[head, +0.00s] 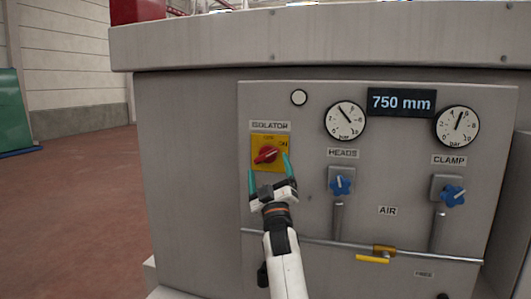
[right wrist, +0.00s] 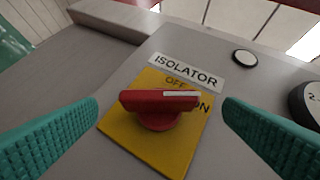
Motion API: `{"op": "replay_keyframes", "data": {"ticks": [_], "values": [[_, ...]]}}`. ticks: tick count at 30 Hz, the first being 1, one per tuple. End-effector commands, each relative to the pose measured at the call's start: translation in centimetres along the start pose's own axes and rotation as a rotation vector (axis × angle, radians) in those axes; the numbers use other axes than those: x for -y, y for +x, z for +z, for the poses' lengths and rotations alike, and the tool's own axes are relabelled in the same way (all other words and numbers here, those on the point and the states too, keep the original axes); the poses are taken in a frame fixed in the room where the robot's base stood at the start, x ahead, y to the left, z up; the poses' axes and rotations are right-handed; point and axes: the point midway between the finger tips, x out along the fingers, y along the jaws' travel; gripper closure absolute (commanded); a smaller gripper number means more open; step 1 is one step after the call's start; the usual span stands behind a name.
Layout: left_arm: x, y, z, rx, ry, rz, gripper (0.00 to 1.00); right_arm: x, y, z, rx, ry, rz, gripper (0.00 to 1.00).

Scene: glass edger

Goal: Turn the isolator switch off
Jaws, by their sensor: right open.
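The isolator switch is a red knob (head: 266,154) on a yellow plate (head: 259,167) under the ISOLATOR label (head: 270,126) on the grey machine panel. My left gripper is not in view.
Right of the switch are the HEADS gauge (head: 345,120), the CLAMP gauge (head: 457,126) and two blue knobs (head: 341,186) (head: 453,196). A pipe with a yellow valve handle (head: 373,259) runs below. A thick ledge (head: 330,35) overhangs the panel. Open floor (head: 80,210) lies left.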

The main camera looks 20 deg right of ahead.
Motion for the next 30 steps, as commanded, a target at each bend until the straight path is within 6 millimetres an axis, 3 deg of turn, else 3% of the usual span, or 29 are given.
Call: {"op": "replay_keyframes", "data": {"ticks": [3,9,21,23,30], "values": [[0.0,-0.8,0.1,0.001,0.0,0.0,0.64,0.1,2.5,0.2,0.0,0.002,0.001,0.1],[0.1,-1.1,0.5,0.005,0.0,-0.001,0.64,0.0,4.6,0.0,-0.001,-0.001,0.001,0.1],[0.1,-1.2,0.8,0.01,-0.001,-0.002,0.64,-0.1,5.2,-0.1,-0.001,0.0,0.001,0.1],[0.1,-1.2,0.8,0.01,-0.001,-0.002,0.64,-0.1,5.2,-0.1,-0.001,0.0,0.001,0.16],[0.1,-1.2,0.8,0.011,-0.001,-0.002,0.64,-0.1,5.2,-0.1,-0.001,0.0,0.001,0.54]]}}
